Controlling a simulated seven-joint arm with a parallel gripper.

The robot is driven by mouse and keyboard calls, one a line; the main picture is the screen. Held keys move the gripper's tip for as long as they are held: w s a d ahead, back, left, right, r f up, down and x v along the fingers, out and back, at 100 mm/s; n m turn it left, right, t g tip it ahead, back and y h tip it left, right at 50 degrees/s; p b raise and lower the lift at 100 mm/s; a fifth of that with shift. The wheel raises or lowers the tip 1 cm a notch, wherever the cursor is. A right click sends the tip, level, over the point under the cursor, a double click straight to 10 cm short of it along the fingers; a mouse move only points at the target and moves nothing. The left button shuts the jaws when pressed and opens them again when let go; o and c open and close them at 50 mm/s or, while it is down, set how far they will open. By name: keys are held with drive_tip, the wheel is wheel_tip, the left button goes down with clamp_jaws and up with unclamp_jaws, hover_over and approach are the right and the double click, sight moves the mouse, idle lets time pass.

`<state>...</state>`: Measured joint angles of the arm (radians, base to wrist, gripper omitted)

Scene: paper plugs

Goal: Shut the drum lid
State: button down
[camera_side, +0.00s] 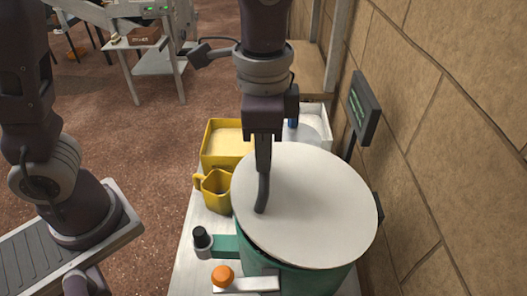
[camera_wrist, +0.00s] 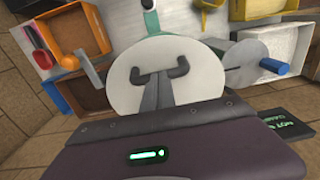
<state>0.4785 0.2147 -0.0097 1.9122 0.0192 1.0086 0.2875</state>
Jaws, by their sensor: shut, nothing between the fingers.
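The drum (camera_side: 305,280) is a green round vessel on the white bench. In the wrist view the fingertips (camera_wrist: 159,73) show in front of the lid (camera_wrist: 165,100). The inside of the drum is hidden.
A yellow jug (camera_side: 217,190) and a yellow tray (camera_side: 226,142) stand left of and behind the drum. A white tray (camera_side: 318,112) is behind it. An orange knob (camera_side: 222,275) and black-topped post (camera_side: 201,238) are at front left. A stone wall (camera_side: 440,150) and dark display (camera_side: 364,107) are at right.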

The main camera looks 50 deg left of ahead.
sight(249, 186)
drive_tip(key=shift+f, duration=0.1)
drive_tip(key=shift+s+a+f, duration=0.3)
drive_tip(key=shift+f, duration=0.55)
drive_tip(key=shift+s+a+f, duration=0.3)
drive_tip(key=shift+s+f, duration=0.05)
drive_tip(key=shift+f, duration=0.45)
drive_tip(key=shift+s+a+f, duration=0.3)
drive_tip(key=shift+f, duration=0.55)
wheel_tip(249, 186, up, 14)
drive_tip(key=s+a, duration=0.2)
drive_tip(key=s+a+f+n+t, duration=0.3)
drive_tip(key=s+a+n+t, duration=0.2)
drive_tip(key=s+a+n, duration=0.2)
drive_tip(key=a+n, duration=0.2)
drive_tip(key=a, duration=0.1)
drive_tip(key=shift+s+a, duration=0.2)
drive_tip(key=shift+s, duration=0.15)
